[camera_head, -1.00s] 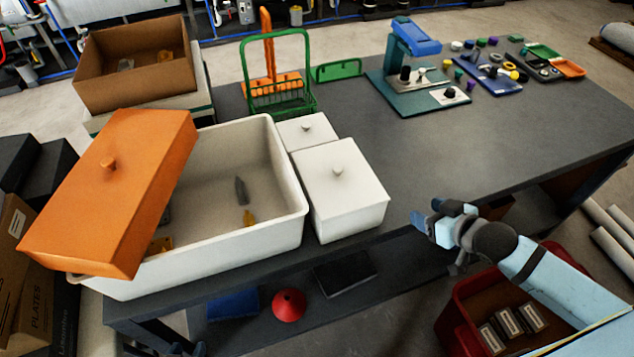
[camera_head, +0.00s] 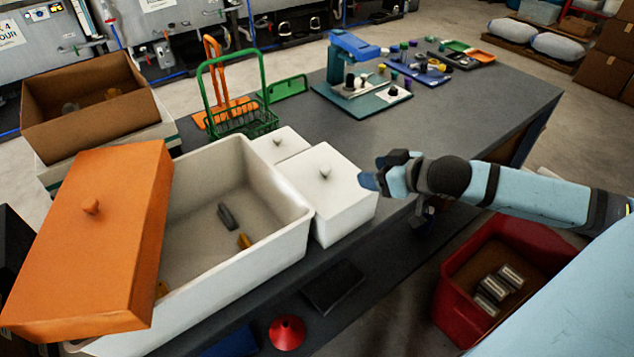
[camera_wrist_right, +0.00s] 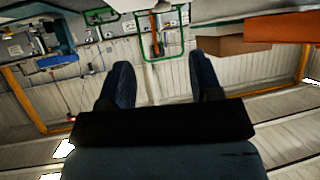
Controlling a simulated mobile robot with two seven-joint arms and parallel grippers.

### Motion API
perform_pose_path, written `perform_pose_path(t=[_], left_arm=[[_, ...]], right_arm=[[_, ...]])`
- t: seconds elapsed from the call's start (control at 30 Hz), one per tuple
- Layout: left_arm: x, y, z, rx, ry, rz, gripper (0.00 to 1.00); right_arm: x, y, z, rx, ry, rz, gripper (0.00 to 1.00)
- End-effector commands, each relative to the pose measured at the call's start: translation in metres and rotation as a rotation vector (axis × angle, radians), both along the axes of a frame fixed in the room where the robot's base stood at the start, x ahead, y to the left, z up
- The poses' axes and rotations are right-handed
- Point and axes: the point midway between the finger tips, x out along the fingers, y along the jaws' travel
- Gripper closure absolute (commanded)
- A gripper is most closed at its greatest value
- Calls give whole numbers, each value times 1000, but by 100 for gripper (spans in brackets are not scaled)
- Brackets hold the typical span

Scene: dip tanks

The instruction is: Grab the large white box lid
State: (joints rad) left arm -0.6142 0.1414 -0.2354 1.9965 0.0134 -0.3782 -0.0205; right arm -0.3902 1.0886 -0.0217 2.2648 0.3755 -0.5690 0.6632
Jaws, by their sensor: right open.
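The large white box has a flat white lid (camera_head: 322,178) with a small round knob (camera_head: 324,171) on top. It stands at the table's front edge, right of the big white tank. A smaller white lidded box (camera_head: 280,144) stands just behind it. My right gripper (camera_head: 373,174) is just right of the large lid in the head view, apart from the knob. Its two dark fingers are spread with nothing between them in the wrist view (camera_wrist_right: 164,80). My left gripper is not in view.
An orange lid (camera_head: 95,235) lies tilted across the open white tank (camera_head: 290,225). A green wire basket (camera_head: 240,118) and an orange rack (camera_head: 213,75) stand behind. A red bin (camera_head: 450,310) is below my right arm. The grey tabletop (camera_head: 400,135) behind the gripper is clear.

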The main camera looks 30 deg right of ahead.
Motion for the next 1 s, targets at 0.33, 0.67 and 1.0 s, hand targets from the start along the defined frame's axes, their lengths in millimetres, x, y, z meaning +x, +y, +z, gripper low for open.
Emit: perform_pose_path(t=[0.33,0.67,1.0], left_arm=[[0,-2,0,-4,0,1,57],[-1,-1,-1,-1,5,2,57],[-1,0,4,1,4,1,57]], right_arm=[[33,9,-16,3,-4,-2,41],[68,19,-37,1,-2,0,41],[92,32,-48,3,-1,0,41]])
